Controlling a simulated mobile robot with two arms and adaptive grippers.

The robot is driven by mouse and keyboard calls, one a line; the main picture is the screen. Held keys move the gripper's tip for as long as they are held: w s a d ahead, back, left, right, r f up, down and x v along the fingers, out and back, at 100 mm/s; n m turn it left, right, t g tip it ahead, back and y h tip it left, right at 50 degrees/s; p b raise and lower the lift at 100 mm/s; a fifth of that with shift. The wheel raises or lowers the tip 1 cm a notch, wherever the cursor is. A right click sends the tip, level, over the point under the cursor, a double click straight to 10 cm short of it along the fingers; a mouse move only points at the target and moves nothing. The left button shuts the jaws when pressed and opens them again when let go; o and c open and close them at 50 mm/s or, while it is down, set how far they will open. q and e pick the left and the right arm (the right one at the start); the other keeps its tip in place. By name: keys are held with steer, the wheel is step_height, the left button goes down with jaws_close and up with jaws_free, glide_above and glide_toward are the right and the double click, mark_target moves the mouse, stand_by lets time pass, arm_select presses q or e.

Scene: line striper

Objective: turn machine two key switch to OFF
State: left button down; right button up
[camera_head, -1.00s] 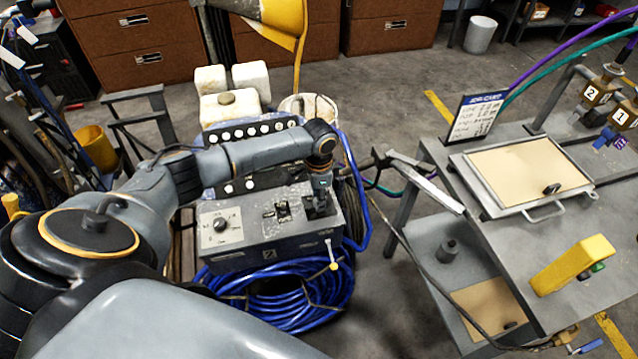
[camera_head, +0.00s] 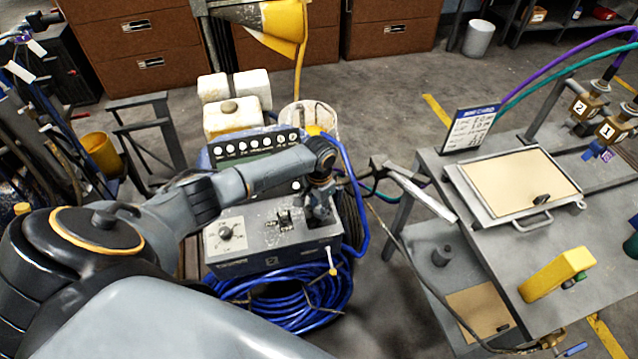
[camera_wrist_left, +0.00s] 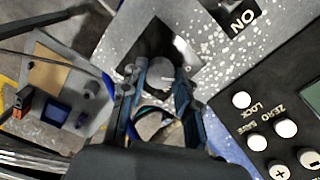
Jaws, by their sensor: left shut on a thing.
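Machine two is the grey control box (camera_head: 236,262) with a "2" label on its front. Its key switch is hidden under my left gripper in the head view. In the left wrist view the round grey key switch (camera_wrist_left: 160,72) sits between the fingertips, on a speckled panel with an "ON" label (camera_wrist_left: 243,17) to the upper right. My left gripper (camera_head: 320,212) points down at the right end of the box top and is shut on the key switch; its fingers also show in the left wrist view (camera_wrist_left: 158,92). The key's exact angle is unclear. My right gripper is out of view.
A dial (camera_head: 226,234) and a toggle switch (camera_head: 285,221) sit left of the gripper on the box top. A coiled blue hose (camera_head: 290,305) lies in front.

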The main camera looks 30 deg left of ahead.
arm_select(q)
steer(key=c, duration=1)
jaws_free()
step_height(320, 180, up, 12)
